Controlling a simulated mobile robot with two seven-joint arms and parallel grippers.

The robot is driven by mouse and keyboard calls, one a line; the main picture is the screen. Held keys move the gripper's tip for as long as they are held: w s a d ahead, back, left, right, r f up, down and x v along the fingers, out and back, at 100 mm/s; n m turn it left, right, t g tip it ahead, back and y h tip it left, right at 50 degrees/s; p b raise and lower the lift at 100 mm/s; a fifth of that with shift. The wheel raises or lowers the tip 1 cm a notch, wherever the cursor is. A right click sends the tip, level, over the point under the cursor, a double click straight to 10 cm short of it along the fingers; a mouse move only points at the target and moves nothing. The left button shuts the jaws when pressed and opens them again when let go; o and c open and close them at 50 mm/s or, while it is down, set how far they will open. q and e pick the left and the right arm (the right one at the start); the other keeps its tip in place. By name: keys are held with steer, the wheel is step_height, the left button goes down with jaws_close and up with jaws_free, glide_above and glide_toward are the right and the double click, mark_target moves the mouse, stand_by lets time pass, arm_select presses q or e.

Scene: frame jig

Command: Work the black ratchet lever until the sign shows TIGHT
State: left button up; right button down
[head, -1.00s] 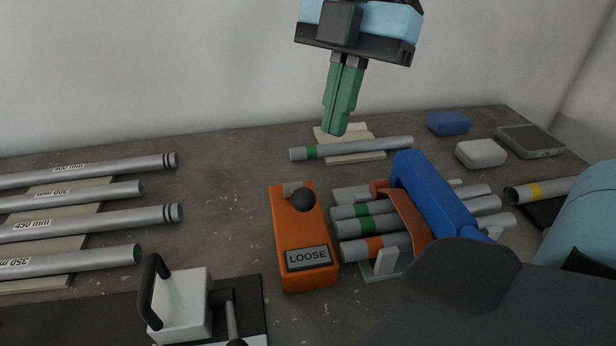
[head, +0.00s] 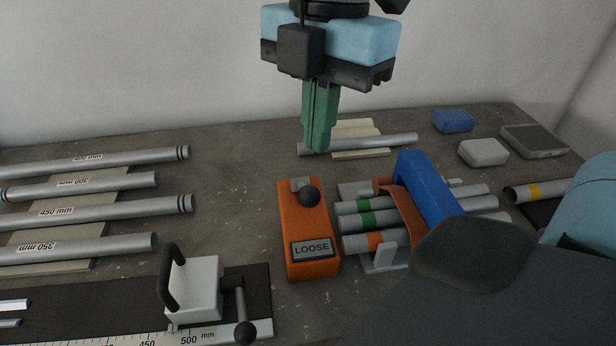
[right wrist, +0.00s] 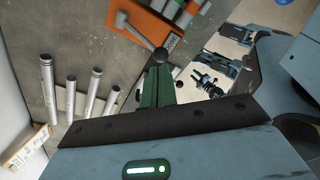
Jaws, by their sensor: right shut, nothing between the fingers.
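The orange ratchet box (head: 306,228) stands on the bench, and its sign (head: 311,249) reads LOOSE. The black ratchet lever ends in a round black knob (head: 309,196) near the box's far end. In the right wrist view the lever (right wrist: 135,29) and knob (right wrist: 161,54) show beside the orange box (right wrist: 148,18). My right gripper (head: 317,148) has its green fingers pointing down, shut and empty, above and beyond the knob in the head view. Its fingers (right wrist: 156,80) appear close to the knob in the wrist view; contact cannot be told. My left gripper is not in view.
Right of the box, a bundle of tubes (head: 355,224) lies in a cradle under a blue bar (head: 429,187). Labelled tubes (head: 90,213) lie at left. A clamp block (head: 195,290) stands on the ruled rail, front left. Bare bench lies left of the box.

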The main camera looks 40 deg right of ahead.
mark_target(315, 191)
step_height(315, 191, down, 4)
steer(key=shift+a+r+b, duration=0.15)
steer(key=shift+r+b, duration=0.05)
steer(key=shift+b, duration=0.7)
steer(key=shift+a+f+b, duration=0.1)
steer(key=shift+f+b, duration=0.45)
steer(key=shift+f, duration=0.45)
steer(key=shift+s, duration=0.1)
steer(key=shift+f, duration=0.1)
step_height(315, 191, down, 4)
steer(key=b, duration=0.4)
steer(key=shift+f, duration=0.15)
steer(key=shift+r, duration=0.35)
steer(key=shift+w+d+r+p, duration=0.2)
steer(key=shift+d+r, duration=0.05)
steer(key=shift+d, duration=0.5)
steer(key=shift+w+d+r+p, duration=0.15)
steer(key=shift+d+r+p, duration=0.05)
steer(key=shift+d, duration=0.55)
